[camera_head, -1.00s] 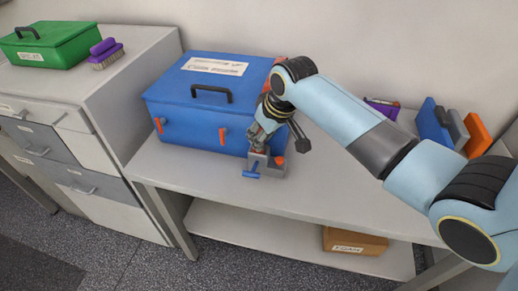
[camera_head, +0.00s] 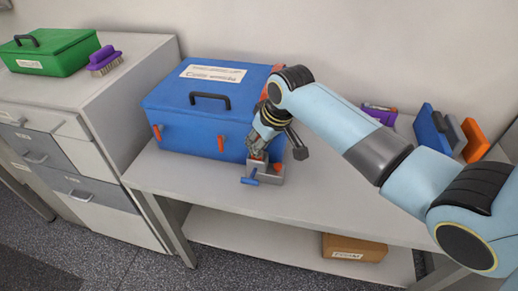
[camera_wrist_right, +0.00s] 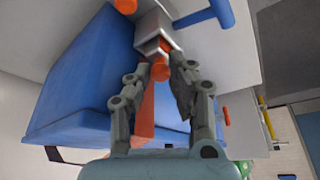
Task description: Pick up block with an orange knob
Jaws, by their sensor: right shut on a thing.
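A small grey block (camera_head: 273,179) with an orange knob (camera_head: 277,168) stands on the light grey table in front of the blue box's right front corner. A blue handle (camera_head: 250,181) sticks out low from its left side. My right gripper (camera_head: 258,155) reaches down onto the block. In the right wrist view the right gripper (camera_wrist_right: 164,72) has its fingers closed in around an orange knob (camera_wrist_right: 160,71) by the grey block (camera_wrist_right: 158,32), with the blue handle (camera_wrist_right: 208,14) beyond. The fingers partly hide the block. My left gripper is not in view.
The blue box (camera_head: 180,97) stands right behind the block, close to my gripper. A purple item (camera_head: 380,114) and blue, grey and orange pieces (camera_head: 474,140) stand at the table's back right. The table front right of the block is clear. A cardboard box (camera_head: 352,247) sits on the lower shelf.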

